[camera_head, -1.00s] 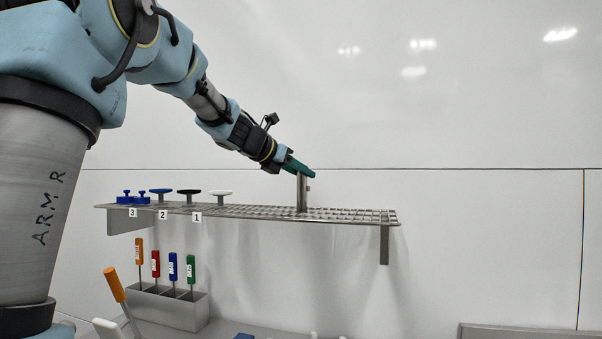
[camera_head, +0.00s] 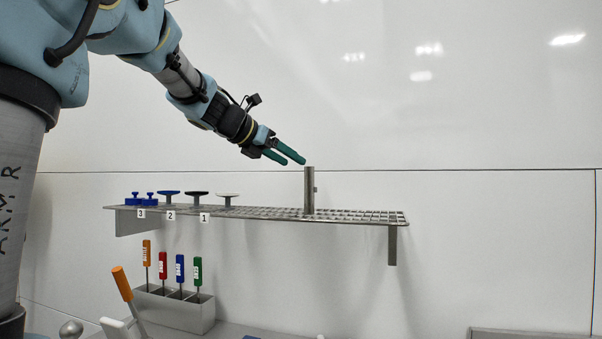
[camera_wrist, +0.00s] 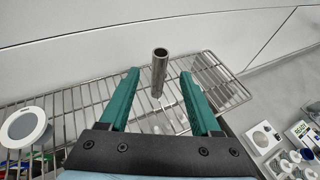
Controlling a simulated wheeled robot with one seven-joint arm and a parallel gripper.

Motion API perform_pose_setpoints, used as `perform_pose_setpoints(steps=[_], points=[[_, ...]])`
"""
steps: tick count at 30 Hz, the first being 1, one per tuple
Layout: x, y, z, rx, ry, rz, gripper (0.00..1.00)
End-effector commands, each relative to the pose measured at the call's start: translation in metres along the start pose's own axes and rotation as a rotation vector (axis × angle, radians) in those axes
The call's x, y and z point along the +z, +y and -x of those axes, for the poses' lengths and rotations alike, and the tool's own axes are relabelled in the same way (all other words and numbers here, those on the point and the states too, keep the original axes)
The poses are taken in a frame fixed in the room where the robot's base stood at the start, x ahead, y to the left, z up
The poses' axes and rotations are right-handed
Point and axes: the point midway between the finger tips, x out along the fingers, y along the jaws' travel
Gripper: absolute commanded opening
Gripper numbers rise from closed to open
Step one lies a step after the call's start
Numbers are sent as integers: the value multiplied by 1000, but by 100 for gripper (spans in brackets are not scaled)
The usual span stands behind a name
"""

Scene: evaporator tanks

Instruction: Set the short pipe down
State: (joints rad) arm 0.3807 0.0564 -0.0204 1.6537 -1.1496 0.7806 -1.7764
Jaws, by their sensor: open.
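My gripper (camera_head: 289,158) has two green fingers, spread apart and empty, up and to the left of the pipe's top. It also shows in the wrist view (camera_wrist: 160,88).
Blue, black and white-topped knobs (camera_head: 196,196) stand on the shelf's left part, above number labels. Below are a metal holder (camera_head: 175,308) with several coloured-handle tools and a separate orange-handled tool (camera_head: 122,284). The shelf right of the pipe is clear.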

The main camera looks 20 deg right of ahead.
Motion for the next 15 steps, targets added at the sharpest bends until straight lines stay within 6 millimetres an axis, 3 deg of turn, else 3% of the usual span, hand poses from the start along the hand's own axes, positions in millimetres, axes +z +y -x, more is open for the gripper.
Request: perform_pose_setpoints(steps=[6,15], points=[[0,0,31,2,-1,0,64],[0,0,40,-1,1,0,64]])
